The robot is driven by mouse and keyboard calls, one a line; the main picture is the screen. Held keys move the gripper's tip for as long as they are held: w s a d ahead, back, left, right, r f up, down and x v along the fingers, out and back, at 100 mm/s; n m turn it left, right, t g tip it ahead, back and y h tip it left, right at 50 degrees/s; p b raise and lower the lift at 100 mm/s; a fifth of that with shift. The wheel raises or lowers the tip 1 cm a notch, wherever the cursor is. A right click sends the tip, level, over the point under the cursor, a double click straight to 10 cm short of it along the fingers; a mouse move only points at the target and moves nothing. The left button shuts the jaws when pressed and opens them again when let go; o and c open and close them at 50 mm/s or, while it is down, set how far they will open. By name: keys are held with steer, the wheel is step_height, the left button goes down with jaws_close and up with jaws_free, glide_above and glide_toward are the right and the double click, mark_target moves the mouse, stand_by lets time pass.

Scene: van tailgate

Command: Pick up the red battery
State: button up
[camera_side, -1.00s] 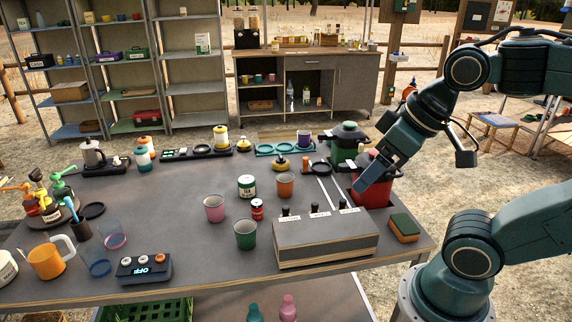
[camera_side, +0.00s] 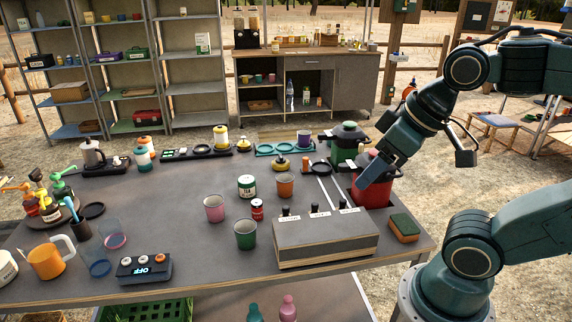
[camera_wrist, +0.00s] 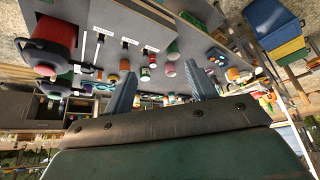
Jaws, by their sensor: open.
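A small red cylinder with a pale label, likely the red battery (camera_side: 257,209), stands upright on the grey table between the pink cup (camera_side: 214,208) and the green cup (camera_side: 245,234). In the wrist view, a small red item, perhaps the same one (camera_wrist: 152,61), shows beyond the fingers. My gripper (camera_side: 362,185) is at the table's right side, in front of or beside the red pot (camera_side: 376,193), well to the right of the red cylinder. I cannot tell whether it touches the pot. The wrist view shows my gripper (camera_wrist: 163,85) open, with nothing between its fingers.
A grey box with labelled levers (camera_side: 325,240) stands between my gripper and the small red cylinder. A sponge (camera_side: 404,228) lies at the right edge. An orange cup (camera_side: 286,185) and a white-labelled green jar (camera_side: 247,186) stand behind the cylinder.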

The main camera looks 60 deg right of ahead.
stand_by(0.3)
steer(key=m+g, duration=0.6)
steer(key=m, duration=1)
glide_above(257, 201)
step_height(257, 201, down, 15)
steer(key=shift+f, duration=0.1)
steer(key=shift+f, duration=4.3)
